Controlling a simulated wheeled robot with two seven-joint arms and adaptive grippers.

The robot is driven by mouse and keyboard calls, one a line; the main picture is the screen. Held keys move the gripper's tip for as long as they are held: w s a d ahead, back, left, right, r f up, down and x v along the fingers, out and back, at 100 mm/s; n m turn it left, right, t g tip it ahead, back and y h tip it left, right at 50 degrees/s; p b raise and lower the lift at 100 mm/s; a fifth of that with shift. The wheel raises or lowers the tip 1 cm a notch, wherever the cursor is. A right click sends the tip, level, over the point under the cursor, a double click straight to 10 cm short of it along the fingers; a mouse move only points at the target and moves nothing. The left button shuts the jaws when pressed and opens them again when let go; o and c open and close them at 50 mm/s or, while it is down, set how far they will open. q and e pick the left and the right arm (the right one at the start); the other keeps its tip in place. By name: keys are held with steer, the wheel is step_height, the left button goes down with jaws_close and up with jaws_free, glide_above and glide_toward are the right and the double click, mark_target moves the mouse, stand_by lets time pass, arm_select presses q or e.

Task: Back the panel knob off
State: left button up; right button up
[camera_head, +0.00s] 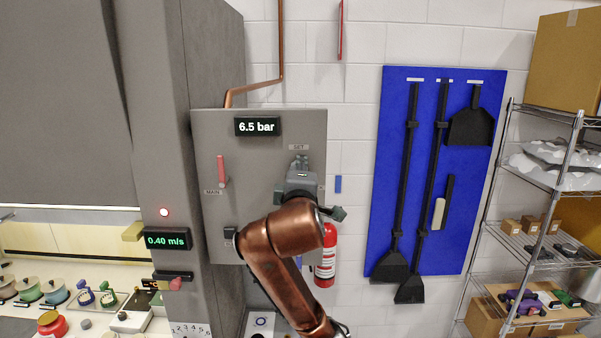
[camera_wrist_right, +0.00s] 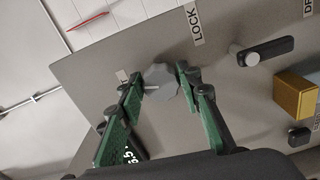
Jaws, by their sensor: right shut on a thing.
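The grey lobed panel knob (camera_wrist_right: 161,80) sits on the grey panel between the green-padded fingers of my right gripper (camera_wrist_right: 160,83) in the wrist view. The right gripper is shut on the knob. In the head view the right gripper (camera_head: 301,163) is at the panel (camera_head: 255,170), just under the SET label (camera_head: 299,147), and mostly hides the knob. The panel display (camera_head: 257,127) reads 6.5 bar. My left gripper is not in view.
A red MAIN lever (camera_head: 222,171) stands at the panel's left. A fire extinguisher (camera_head: 326,262) hangs right of my arm. A blue tool board (camera_head: 470,215) and wire shelving are farther right.

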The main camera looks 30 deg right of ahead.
steer(key=shift+f, duration=0.15)
steer(key=o, duration=1.2)
steer(key=shift+c, duration=0.2)
steer(key=shift+s, duration=0.1)
steer(key=v, duration=1.2)
steer(key=shift+d, duration=0.1)
